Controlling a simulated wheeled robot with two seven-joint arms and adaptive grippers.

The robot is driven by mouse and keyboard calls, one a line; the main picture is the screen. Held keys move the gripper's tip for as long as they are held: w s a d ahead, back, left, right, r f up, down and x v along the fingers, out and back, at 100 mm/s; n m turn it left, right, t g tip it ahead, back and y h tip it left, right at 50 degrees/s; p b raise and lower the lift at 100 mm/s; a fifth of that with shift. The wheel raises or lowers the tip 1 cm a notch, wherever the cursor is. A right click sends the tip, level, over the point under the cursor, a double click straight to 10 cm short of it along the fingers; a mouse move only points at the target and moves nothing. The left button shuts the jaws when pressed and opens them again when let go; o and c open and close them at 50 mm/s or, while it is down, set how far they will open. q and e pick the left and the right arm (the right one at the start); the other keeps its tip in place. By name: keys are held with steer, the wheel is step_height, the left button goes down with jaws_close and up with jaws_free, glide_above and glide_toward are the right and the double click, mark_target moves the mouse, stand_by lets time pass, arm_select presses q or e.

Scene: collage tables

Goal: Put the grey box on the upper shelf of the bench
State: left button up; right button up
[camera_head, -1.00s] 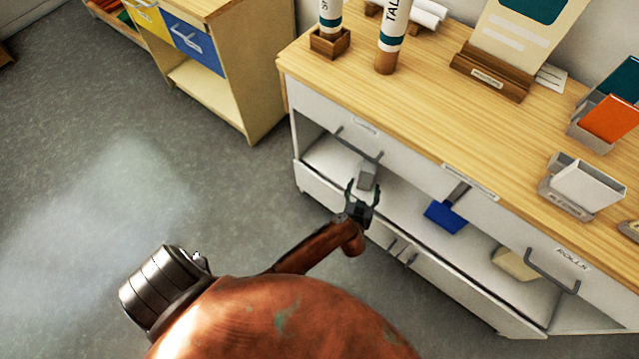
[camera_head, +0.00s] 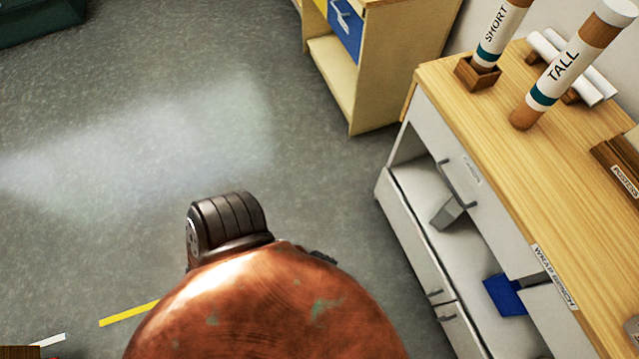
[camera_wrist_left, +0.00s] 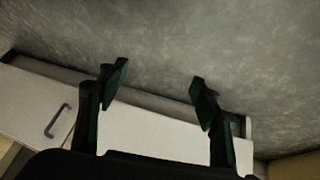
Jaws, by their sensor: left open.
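The grey box (camera_head: 450,209) stands on the open white shelf (camera_head: 422,196) under the drawers of the bench (camera_head: 451,95), near its left end. No gripper touches the box in the head view. My left gripper (camera_wrist_left: 156,82) shows only in the left wrist view, open, with nothing between its fingers. Beyond the fingers are a white cabinet front (camera_wrist_left: 145,138) and grey floor. The box does not show in the left wrist view. My right gripper is in neither view.
A blue object (camera_head: 505,295) lies on the same shelf to the right. Tubes marked SHORT (camera_head: 497,40) and TALL (camera_head: 562,72) stand on the bench top. A second cabinet with a blue drawer (camera_head: 346,27) stands behind.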

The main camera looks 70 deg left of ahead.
arm_select(q)
steer(key=s+a+f+g+y, duration=0.1)
steer(key=s+a+g, duration=0.2)
steer(key=s, duration=0.7)
steer(key=s+a+f+n+g+y, duration=0.1)
steer(key=s+a+f+g+y, duration=0.1)
steer(key=s+a, duration=0.4)
steer(key=s+g, duration=0.1)
steer(key=s, duration=0.3)
steer(key=shift+s+a+f, duration=0.2)
steer(key=shift+s+f, duration=0.05)
steer(key=shift+s, duration=0.1)
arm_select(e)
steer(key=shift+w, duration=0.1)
arm_select(q)
steer(key=shift+r, duration=0.1)
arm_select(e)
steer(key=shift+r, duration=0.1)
